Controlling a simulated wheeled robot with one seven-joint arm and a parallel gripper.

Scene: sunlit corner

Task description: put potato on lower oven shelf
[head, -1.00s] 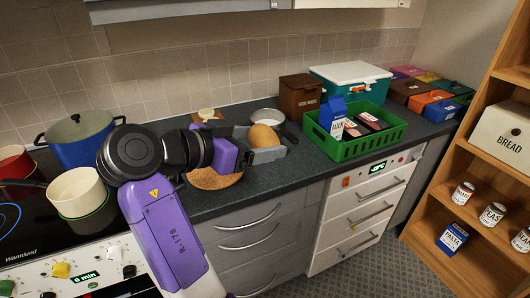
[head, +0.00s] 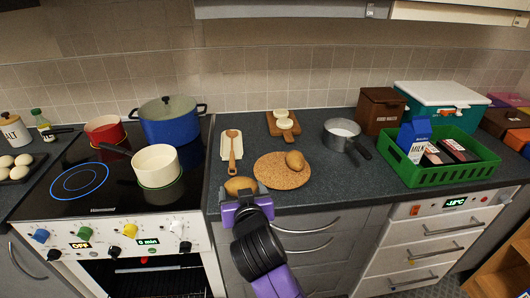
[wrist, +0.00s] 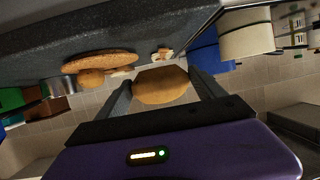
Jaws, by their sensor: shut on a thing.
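My gripper (head: 243,196) is shut on a brown potato (head: 240,186), which shows just above the counter's front edge, left of the cork mat. In the wrist view the held potato (wrist: 160,86) sits between the two fingers. A second potato (head: 296,160) lies on the round cork mat (head: 270,175). The oven (head: 150,270) is at the lower left under the hob, with a dark interior showing below its knob panel. Its shelves are too dark and cut off to tell apart.
A cream pot (head: 156,165), a blue pot (head: 168,120) and a red pot (head: 104,131) stand on the hob (head: 85,182). A spoon on a rest (head: 232,150), a saucepan (head: 341,133) and a green crate (head: 455,170) stand on the counter. Drawers (head: 310,235) are below.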

